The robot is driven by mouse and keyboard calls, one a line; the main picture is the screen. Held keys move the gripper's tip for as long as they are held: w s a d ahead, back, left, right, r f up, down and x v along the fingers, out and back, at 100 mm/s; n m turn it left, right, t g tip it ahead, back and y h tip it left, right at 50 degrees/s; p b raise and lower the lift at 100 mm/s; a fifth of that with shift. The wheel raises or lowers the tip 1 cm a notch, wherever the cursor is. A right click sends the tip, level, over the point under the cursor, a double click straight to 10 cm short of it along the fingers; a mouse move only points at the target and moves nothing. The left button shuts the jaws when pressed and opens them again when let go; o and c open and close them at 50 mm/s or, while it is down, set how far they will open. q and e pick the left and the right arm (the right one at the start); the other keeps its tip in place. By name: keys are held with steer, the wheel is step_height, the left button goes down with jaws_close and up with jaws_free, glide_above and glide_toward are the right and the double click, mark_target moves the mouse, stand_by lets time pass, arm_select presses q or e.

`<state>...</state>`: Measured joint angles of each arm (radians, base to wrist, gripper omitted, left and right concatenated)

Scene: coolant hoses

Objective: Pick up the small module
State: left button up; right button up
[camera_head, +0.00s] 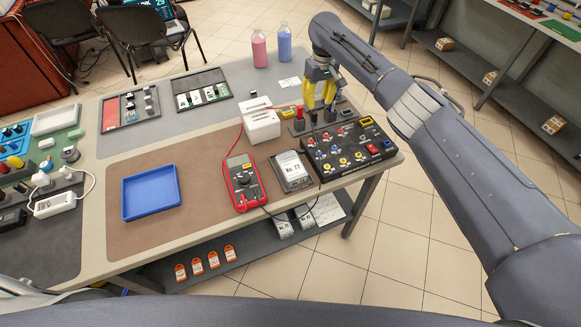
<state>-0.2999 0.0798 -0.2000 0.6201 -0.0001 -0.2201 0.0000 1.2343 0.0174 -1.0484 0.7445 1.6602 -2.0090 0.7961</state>
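My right gripper (320,112) reaches down from the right arm over the back right of the table. Its yellow fingers are apart, with dark tips close above the back edge of a black panel (362,154) with coloured knobs and connectors. I see nothing clearly held between them. I cannot tell which item is the small module. A grey labelled box (293,172) lies in front of the gripper, left of the panel. White blocks with slots (262,126) stand left of the gripper, and small dark pieces sit around its fingertips. My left gripper is out of view.
A red multimeter (244,182) with leads lies left of the grey box. An empty blue tray (151,211) sits on the brown mat (205,205), with bare mat between it and the multimeter. Pink (259,50) and blue (285,45) bottles stand at the back.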

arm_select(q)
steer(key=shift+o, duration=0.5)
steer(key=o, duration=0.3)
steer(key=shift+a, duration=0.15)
